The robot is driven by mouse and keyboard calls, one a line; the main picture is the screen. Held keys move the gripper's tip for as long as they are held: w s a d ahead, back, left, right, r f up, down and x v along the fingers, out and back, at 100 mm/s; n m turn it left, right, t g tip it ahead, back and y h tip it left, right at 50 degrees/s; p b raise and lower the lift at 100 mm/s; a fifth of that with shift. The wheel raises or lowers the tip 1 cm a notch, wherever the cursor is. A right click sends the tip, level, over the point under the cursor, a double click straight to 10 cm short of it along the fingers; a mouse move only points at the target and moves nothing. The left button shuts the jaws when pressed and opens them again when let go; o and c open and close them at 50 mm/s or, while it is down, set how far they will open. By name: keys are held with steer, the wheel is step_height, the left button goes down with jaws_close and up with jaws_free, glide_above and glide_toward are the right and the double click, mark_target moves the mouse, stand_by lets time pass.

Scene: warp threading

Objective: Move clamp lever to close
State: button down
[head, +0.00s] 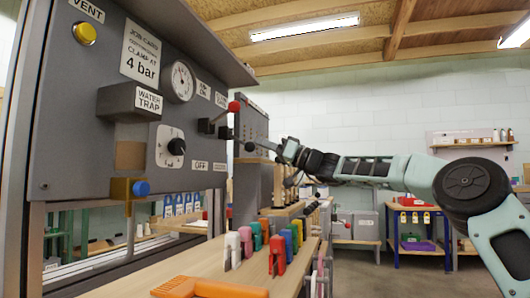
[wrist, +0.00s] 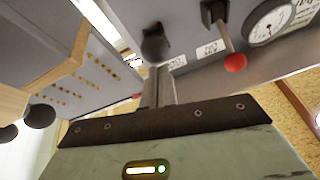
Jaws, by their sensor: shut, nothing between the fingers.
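On the grey control panel (head: 85,120), two levers sit side by side right of the pressure gauge. One has a red ball (head: 234,106) and points up and outward. The other has a black ball (head: 249,147) and sticks outward, lower; it appears to be the clamp lever, but its labels are too small to read surely. My gripper (head: 272,145) is shut and empty, just right of the black ball. In the wrist view the black ball (wrist: 155,46) is just beyond my fingertips (wrist: 158,72); I cannot tell whether they touch. The red ball (wrist: 235,62) is to the right.
The gauge (head: 180,82) and a dial (head: 171,147) are left of the levers. Below, several coloured clips stand on a wooden board (head: 240,275), with an orange tool (head: 205,288) in front. A perforated grey box (head: 251,125) stands behind the levers. Open floor lies at right.

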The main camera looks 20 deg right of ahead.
steer(key=shift+a+f+b, duration=0.1)
steer(key=shift+f+b, duration=0.2)
steer(key=shift+f, duration=0.1)
stand_by(0.3)
